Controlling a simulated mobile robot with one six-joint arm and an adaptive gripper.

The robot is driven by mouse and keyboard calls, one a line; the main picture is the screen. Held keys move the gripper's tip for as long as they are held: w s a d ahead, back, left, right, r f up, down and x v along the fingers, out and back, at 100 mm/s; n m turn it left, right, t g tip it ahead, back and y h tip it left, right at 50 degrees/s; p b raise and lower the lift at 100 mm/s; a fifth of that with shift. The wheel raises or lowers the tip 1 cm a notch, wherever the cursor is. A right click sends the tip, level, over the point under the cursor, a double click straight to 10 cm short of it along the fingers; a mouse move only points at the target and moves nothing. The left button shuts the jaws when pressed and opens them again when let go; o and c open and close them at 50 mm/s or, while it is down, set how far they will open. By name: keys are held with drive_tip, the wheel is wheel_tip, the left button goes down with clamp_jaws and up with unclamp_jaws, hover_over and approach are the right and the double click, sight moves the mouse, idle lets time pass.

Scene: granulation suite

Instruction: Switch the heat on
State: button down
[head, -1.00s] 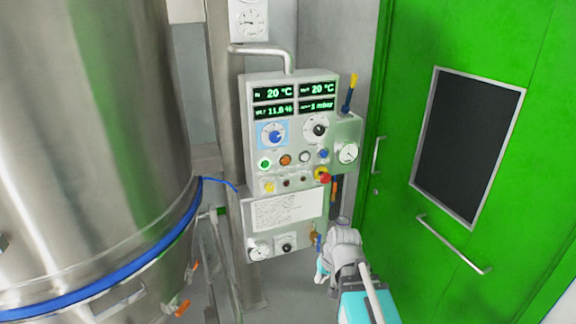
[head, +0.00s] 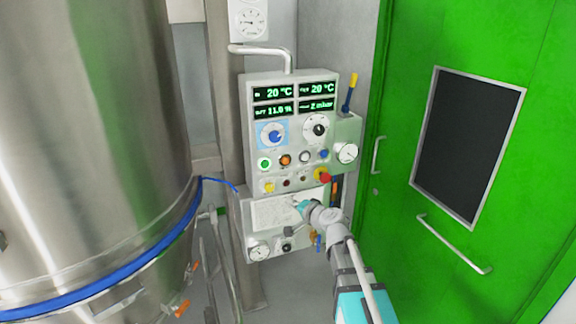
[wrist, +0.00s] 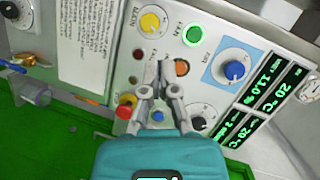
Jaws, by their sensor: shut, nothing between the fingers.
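The control panel (head: 291,130) carries a row of buttons below two dials. The green button (head: 264,164) is lit; it also shows in the wrist view (wrist: 193,36). The orange button (head: 286,160) is right of it, and shows in the wrist view (wrist: 181,67) just beyond my fingertips. I cannot tell whether it is lit. My gripper (wrist: 162,72) is shut and empty, its tips pointing at the panel close to the orange button. In the head view my gripper (head: 302,204) is below the buttons, in front of the text sheet (head: 270,212).
A red mushroom knob (head: 323,174) sits at the panel's lower right. A blue dial (head: 273,134) and a black-knobbed dial (head: 316,127) are above the buttons. A steel vessel (head: 90,120) stands left and a green door (head: 400,160) right.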

sight(286, 161)
drive_tip(key=w+d+r+m+t+h, duration=0.3)
drive_tip(key=w+r+m+t, duration=0.1)
drive_tip(key=m, duration=0.3)
drive_tip(key=shift+w+d, duration=0.4)
drive_tip(key=shift+w, duration=0.3)
drive_tip(key=x, duration=1.4)
drive_tip(key=shift+r, duration=0.2)
